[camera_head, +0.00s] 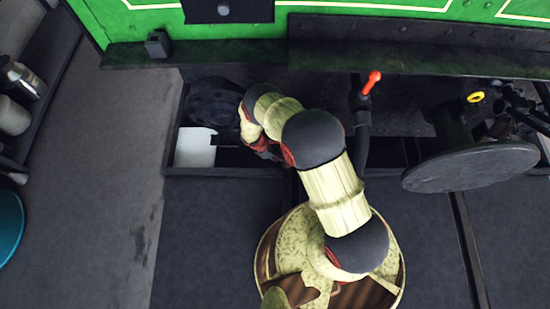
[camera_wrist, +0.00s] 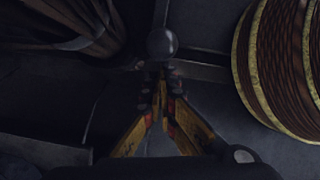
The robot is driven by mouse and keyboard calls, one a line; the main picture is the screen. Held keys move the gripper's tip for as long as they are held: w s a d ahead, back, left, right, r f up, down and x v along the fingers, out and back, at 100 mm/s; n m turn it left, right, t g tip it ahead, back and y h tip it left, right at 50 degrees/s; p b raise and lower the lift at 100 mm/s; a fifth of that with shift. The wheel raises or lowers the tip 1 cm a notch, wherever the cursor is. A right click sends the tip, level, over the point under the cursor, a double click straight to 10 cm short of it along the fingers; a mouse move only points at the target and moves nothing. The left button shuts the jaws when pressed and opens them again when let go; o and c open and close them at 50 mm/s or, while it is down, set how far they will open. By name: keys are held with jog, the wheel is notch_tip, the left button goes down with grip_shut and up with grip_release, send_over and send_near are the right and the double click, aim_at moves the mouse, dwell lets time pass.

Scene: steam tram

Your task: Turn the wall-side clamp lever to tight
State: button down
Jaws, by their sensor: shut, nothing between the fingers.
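In the wrist view my gripper (camera_wrist: 162,88) is shut and empty, its orange and black fingers meeting at the tips. A dark grey round knob (camera_wrist: 162,43) shows just beyond the fingertips; I cannot tell whether they touch it, or whether it belongs to the clamp lever. In the head view my gripper (camera_head: 263,150) is mostly hidden under my bent arm, low in the dark trough. A lever with a red-orange handle (camera_head: 371,82) stands right of my arm, near the green wall, apart from my gripper. I cannot clearly make out a clamp lever.
A white block (camera_head: 194,148) sits in the trough left of my arm. A round grey disc (camera_head: 470,167) and a yellow ring (camera_head: 475,97) are at right. The green tram side (camera_head: 340,12) bounds the back. Grey floor at left (camera_head: 110,190) is clear.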

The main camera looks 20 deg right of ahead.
jog(key=shift+d+r, duration=0.1)
jog(key=shift+s+d+r+t+y+p, duration=0.1)
jog(key=shift+d+r+t+y+p, duration=0.05)
jog(key=shift+y+p, duration=0.35)
jog(key=shift+d+r+t+y+p, duration=0.1)
jog(key=shift+d+t+y+p, duration=0.05)
jog(key=shift+y+p, duration=0.35)
jog(key=shift+s+d+y+p, duration=0.1)
jog(key=shift+d+y+p, duration=0.05)
jog(key=shift+y+p, duration=0.2)
jog(key=shift+s+d+r+t+y+p, duration=0.2)
jog(key=shift+d+y+p, duration=0.15)
jog(key=shift+d, duration=0.2)
jog(key=shift+s+d+r+t+y+p, duration=0.1)
jog(key=shift+d+r+y+p, duration=0.1)
jog(key=shift+d+p, duration=0.25)
jog(key=shift+s+d+r+t+y+p, duration=0.15)
jog(key=shift+d+y+p, duration=0.15)
jog(key=shift+d, duration=0.3)
jog(key=shift+s+d+b, duration=0.25)
jog(key=shift+s+d, duration=0.05)
jog(key=shift+d, duration=0.5)
jog(key=shift+s+d+b, duration=0.2)
jog(key=shift+s+d, duration=0.05)
jog(key=shift+d, duration=0.55)
